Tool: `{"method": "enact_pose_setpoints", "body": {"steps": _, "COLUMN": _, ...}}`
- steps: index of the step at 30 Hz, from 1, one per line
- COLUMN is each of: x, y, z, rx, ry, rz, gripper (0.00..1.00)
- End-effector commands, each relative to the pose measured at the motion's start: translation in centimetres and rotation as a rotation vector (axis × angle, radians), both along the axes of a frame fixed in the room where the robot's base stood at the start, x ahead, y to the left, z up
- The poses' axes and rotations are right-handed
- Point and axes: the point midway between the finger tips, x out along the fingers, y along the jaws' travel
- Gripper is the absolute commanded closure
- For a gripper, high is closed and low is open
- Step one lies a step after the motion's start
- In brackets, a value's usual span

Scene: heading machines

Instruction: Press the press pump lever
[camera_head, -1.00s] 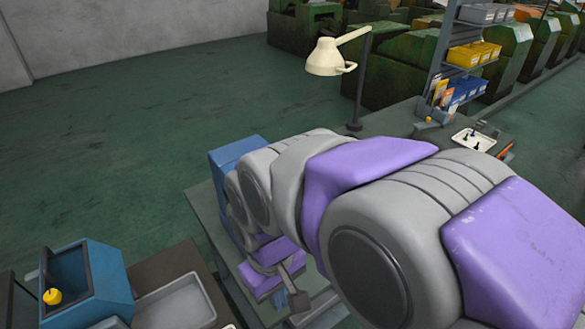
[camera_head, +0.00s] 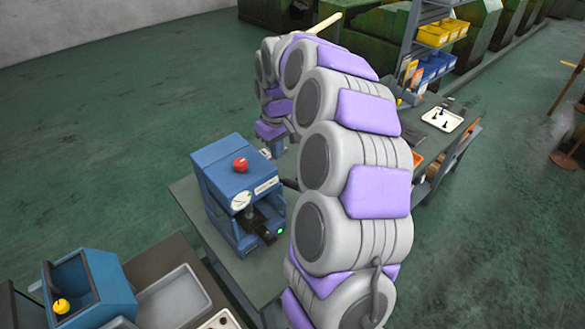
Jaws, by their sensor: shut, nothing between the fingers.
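The blue press pump (camera_head: 222,180) stands on a grey-green table left of my arm. It has a red knob on top, a round white gauge and a dark nozzle at the front. A short dark bar (camera_head: 291,184), which looks like its lever, sticks out from its right side; my arm hides the far end. My arm arches up from the bottom and bends down behind the pump's right side. My gripper (camera_head: 267,152) is small and partly hidden there, shut and empty. It is apart from the bar.
A blue bin machine (camera_head: 95,285) with a yellow knob and a grey tray (camera_head: 172,302) are at the lower left. A workbench with a white tray (camera_head: 442,119) and a bin shelf (camera_head: 436,36) stand at the right. Green floor at left is clear.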

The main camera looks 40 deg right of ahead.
Motion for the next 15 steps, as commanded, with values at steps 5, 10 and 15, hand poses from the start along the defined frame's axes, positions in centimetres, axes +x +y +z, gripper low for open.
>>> {"method": "enact_pose_setpoints", "body": {"steps": 5, "x": 0.8, "y": -3.4, "z": 0.0, "rx": -0.018, "ry": -0.005, "rz": -0.03, "gripper": 1.0}}
{"method": "enact_pose_setpoints", "body": {"steps": 10, "x": 1.0, "y": -4.3, "z": -0.1, "rx": -0.025, "ry": -0.006, "rz": -0.035, "gripper": 1.0}}
{"method": "enact_pose_setpoints", "body": {"steps": 15, "x": 1.0, "y": -4.2, "z": -0.1, "rx": -0.025, "ry": -0.007, "rz": -0.035, "gripper": 1.0}}
